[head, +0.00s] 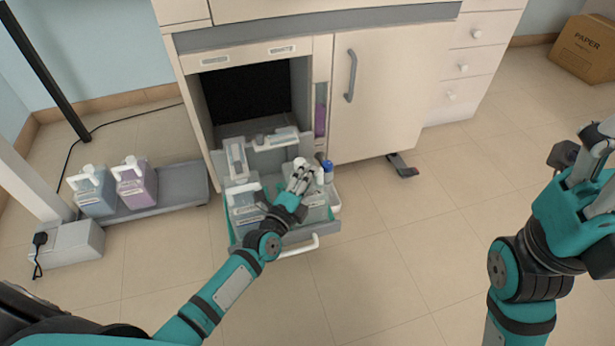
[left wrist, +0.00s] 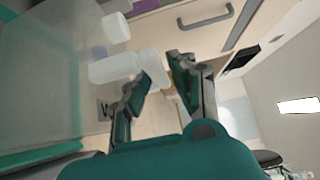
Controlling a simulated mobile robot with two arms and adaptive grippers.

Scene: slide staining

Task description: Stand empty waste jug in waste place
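In the head view, my left gripper (head: 299,176) is above the right part of an open pull-out drawer (head: 290,241) under the bench. A pale grey jug (head: 313,214) with a white top lies partly hidden below this gripper. Another pale grey jug (head: 244,207) with a white handle stands in the left part of the drawer. I cannot tell which jug is the empty waste jug. In the left wrist view, the left fingers (left wrist: 152,78) are apart, with a white piece (left wrist: 153,66) showing between or beyond them. My right gripper (head: 598,165) is raised at the right edge, fingers apart, nothing visible in it.
A blue-tinted jug (head: 94,190) and a purple-tinted jug (head: 136,184) stand on a low grey tray (head: 182,187) at the left. A blue-capped bottle (head: 328,172) is at the drawer's right side. The cupboard door (head: 384,100) is shut. Floor in front is clear.

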